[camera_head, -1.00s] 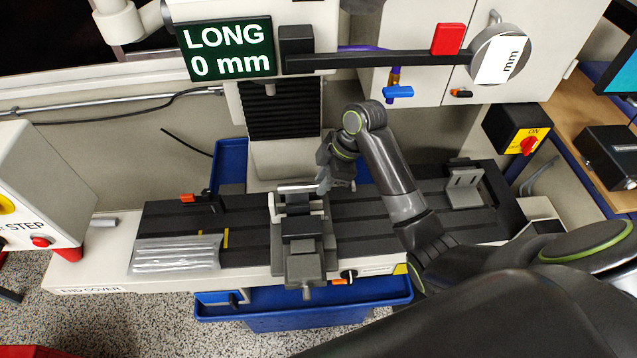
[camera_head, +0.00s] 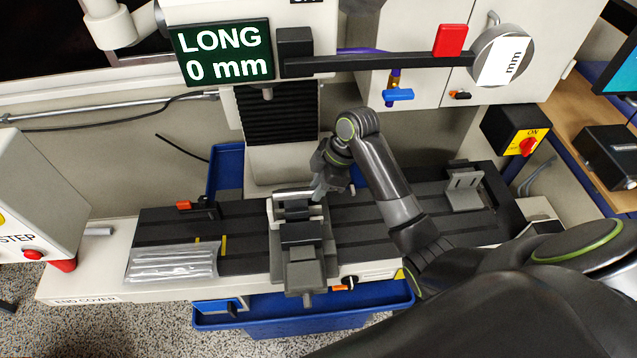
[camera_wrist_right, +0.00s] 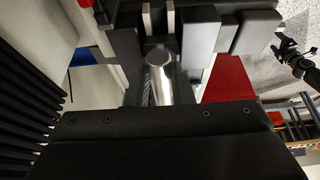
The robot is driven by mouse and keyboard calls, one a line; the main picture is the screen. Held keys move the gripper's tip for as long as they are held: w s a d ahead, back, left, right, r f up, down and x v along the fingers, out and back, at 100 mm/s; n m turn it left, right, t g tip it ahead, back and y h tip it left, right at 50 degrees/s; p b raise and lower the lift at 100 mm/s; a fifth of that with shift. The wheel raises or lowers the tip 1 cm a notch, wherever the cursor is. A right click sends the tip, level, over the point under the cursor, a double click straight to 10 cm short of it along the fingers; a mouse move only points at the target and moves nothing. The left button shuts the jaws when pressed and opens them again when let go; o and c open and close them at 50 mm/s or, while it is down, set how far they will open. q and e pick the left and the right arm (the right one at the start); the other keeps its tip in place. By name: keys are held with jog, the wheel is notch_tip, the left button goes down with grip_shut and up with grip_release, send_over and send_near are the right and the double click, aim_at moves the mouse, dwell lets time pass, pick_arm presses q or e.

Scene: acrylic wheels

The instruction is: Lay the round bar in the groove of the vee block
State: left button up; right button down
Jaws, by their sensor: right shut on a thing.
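My right gripper (camera_head: 319,189) reaches in from the right and is shut on the round bar (camera_head: 292,194), a short silver cylinder held roughly level. The bar lies over the back of the grey vise (camera_head: 304,250) on the machine table, where the vee block (camera_head: 298,208) appears to sit; its groove is not clear at this size. In the right wrist view the shiny bar (camera_wrist_right: 160,72) shows nearly end-on, close to the grey vise parts. I cannot tell whether the bar touches the block. My left gripper is not in view.
A clear ribbed tray (camera_head: 172,263) lies on the left of the slotted black table (camera_head: 360,215). A grey angle bracket (camera_head: 464,190) stands at the right. The machine head with its readout (camera_head: 225,52) hangs above and behind the vise. A blue tray (camera_head: 300,318) is below.

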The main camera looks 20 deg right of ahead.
jog(key=shift+f+b, duration=1.1)
jog(key=shift+f, duration=1.25)
jog(key=c, duration=1.2)
grip_release()
jog(key=shift+f, duration=0.1)
jog(key=shift+s+d+r+b, duration=0.75)
jog(key=shift+d+b, duration=0.25)
jog(key=shift+d, duration=1.2)
jog(key=shift+s+d+r+b, duration=0.55)
jog(key=shift+d+r+b, duration=0.35)
jog(key=shift+d, duration=1.35)
jog(key=shift+s+d+r+b, duration=0.7)
jog(key=shift+d+b, duration=0.35)
jog(key=shift+d, duration=1.15)
jog(key=shift+r, duration=0.1)
